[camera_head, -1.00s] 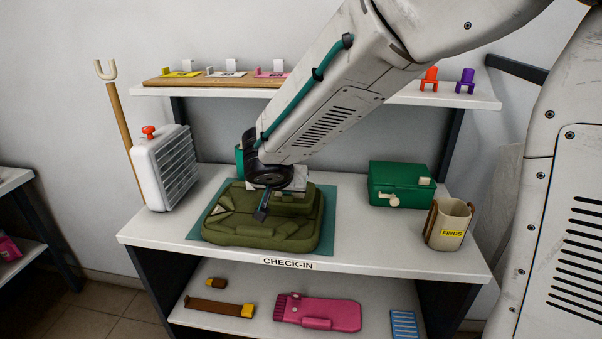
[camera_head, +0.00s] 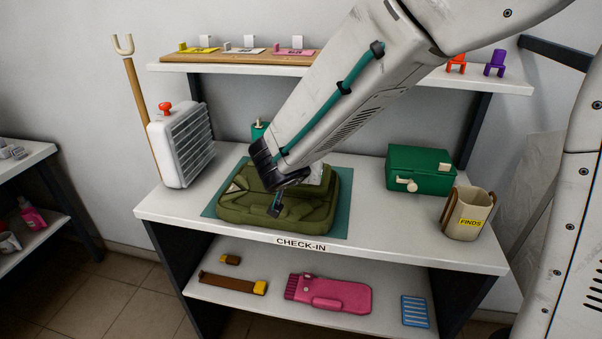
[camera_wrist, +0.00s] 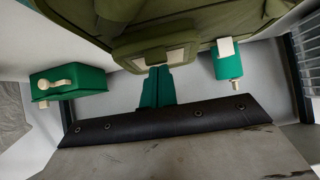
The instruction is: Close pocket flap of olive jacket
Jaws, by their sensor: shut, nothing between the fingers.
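The olive jacket (camera_head: 312,212) lies folded in a thick bundle on a teal mat (camera_head: 343,215) on the check-in counter. My gripper (camera_head: 274,211) points down at the front middle of the jacket, shut and empty. Its tips are over or against the jacket's upper face; I cannot tell if they touch. My wrist hides the jacket's back middle. In the wrist view the jacket (camera_wrist: 205,18) fills the top, with a pocket-like olive piece (camera_wrist: 150,50) bearing a pale patch. Whether its flap is open or closed is not clear.
A white slatted box (camera_head: 182,146) stands left of the jacket. A green case (camera_head: 420,170) and a beige FINDS cup (camera_head: 467,213) stand at right. A small green container (camera_head: 259,130) is behind my wrist. The upper shelf (camera_head: 390,80) overhangs the back. Counter between mat and case is clear.

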